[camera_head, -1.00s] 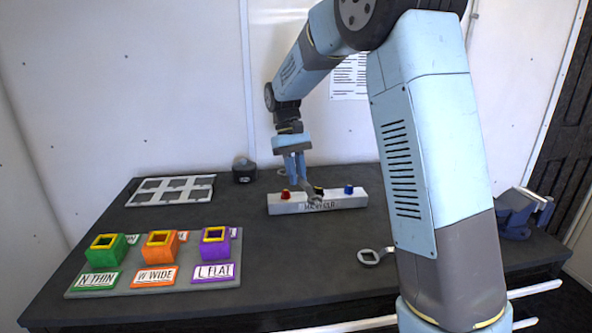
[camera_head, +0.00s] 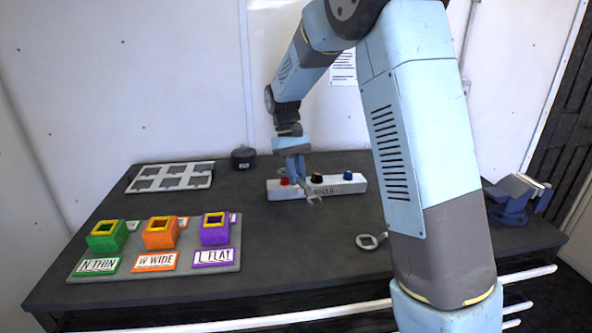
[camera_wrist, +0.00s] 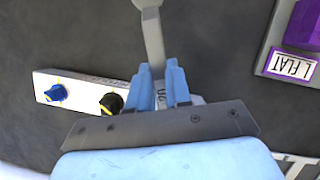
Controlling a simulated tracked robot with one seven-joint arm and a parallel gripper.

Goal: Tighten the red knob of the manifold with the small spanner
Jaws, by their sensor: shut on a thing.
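The manifold is a pale bar (camera_head: 345,187) on the dark table, with a red knob (camera_head: 284,181) at its left end, a black knob (camera_head: 317,177) and a blue knob (camera_head: 348,175). My gripper (camera_head: 299,180) is shut on a grey metal spanner (camera_head: 312,195), close beside the red knob. One spanner end sticks out over the manifold's front; its other end is hidden. In the wrist view the spanner handle (camera_wrist: 152,35) extends upward from my fingers (camera_wrist: 163,90). That view shows the blue knob (camera_wrist: 57,93) and black knob (camera_wrist: 111,103); the red knob is hidden there. I cannot tell whether the spanner touches it.
Another spanner (camera_head: 371,241) lies at the front right, close to my arm. A grey tray (camera_head: 170,177), dark pot (camera_head: 243,158) and blue vise (camera_head: 512,202) also stand there.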

